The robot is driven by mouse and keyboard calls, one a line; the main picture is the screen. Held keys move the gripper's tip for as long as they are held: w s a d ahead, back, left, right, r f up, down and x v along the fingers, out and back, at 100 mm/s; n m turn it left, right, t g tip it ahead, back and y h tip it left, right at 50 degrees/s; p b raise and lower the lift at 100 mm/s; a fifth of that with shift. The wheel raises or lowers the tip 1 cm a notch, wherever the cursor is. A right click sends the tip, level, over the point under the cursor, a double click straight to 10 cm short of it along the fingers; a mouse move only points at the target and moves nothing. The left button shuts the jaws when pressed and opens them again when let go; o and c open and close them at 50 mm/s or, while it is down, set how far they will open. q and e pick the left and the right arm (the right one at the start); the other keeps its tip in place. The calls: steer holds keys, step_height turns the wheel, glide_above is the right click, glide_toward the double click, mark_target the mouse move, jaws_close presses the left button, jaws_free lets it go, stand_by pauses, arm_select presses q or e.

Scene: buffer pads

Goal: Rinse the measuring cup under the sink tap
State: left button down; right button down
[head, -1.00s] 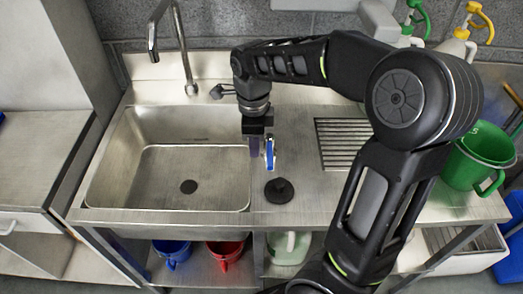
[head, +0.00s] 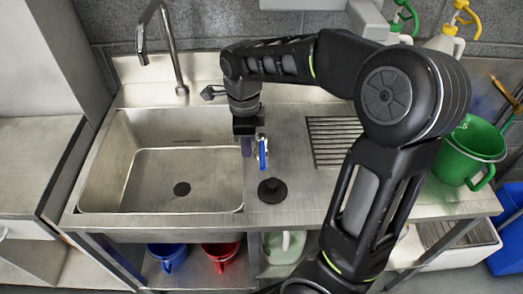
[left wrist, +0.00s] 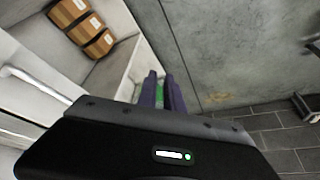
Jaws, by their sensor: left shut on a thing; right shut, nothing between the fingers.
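A green jug (head: 468,151) with pale markings stands upright at the right end of the steel counter; I cannot tell whether it is the measuring cup. The sink tap (head: 168,45) rises behind the basin (head: 125,190), its spout over the back left. My right gripper (head: 254,155) points down above the counter, just right of the basin, shut and empty. My left gripper (left wrist: 162,95) shows only in the left wrist view. Its purple fingers are shut on a small green thing (left wrist: 160,93), mostly hidden between them.
A black round plug (head: 272,190) lies on the counter below my right gripper. A ribbed drainer (head: 335,140) is to the right. Blue (head: 168,256) and red (head: 221,256) jugs stand on the lower shelf. Bottles stand behind the counter. The basin is empty.

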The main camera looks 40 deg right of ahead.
mark_target(264, 160)
stand_by(0.4)
